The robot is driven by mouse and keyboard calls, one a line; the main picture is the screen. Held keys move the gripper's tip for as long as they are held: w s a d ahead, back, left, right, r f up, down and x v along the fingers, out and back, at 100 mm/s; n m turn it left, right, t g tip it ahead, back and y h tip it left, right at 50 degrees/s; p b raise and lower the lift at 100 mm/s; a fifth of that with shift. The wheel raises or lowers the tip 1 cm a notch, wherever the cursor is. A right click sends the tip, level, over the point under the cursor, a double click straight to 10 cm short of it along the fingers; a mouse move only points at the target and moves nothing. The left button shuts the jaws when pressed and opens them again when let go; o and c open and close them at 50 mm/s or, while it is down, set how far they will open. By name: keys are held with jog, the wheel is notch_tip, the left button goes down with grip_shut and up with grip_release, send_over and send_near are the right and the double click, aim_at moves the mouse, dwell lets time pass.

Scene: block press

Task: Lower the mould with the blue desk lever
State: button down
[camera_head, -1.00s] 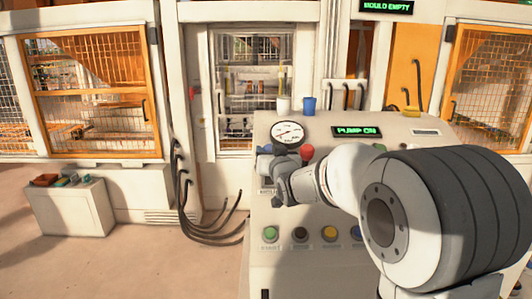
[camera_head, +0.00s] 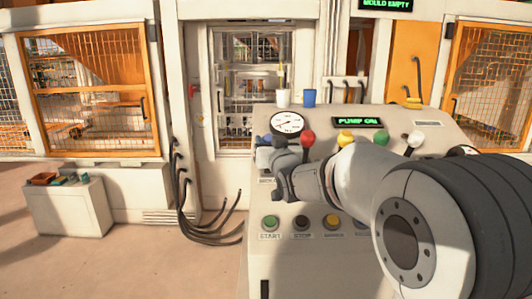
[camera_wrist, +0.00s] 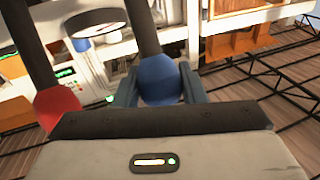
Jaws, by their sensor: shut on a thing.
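The blue lever knob (camera_wrist: 160,82) sits on a dark stem in the wrist view. My gripper (camera_wrist: 160,92) is shut on this knob, one finger on each side. In the head view, my gripper (camera_head: 268,160) is at the left side of the sloped control desk (camera_head: 330,262), below the gauge. My wrist partly hides the blue lever there. The press (camera_head: 250,75) shows behind the desk through a window frame; its mould is too small to make out clearly.
A red lever knob (camera_head: 308,138) stands close right of my gripper; yellow (camera_head: 345,137) and white (camera_head: 415,139) knobs are further right. A gauge (camera_head: 287,122) is behind. Buttons, including a green one (camera_head: 270,222), lie below. A display (camera_head: 359,122) reads PUMP ON.

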jog(key=shift+s+f+t+b, duration=0.6)
jog(key=shift+s+f+b, duration=0.2)
jog(key=shift+b, duration=2.25)
jog(key=b, duration=0.2)
jog(key=s+f+b, duration=0.1)
jog(key=b, duration=0.2)
jog(key=shift+s+f+n+y, duration=0.15)
jog(key=shift+s+n+y, duration=0.15)
jog(key=shift+y, duration=0.1)
jog(key=c, duration=0.9)
grip_release()
jog(key=shift+s, duration=0.1)
jog(key=b+v, duration=0.1)
jog(key=v, duration=0.6)
jog(key=shift+s+b, duration=0.3)
jog(key=shift+s, duration=0.05)
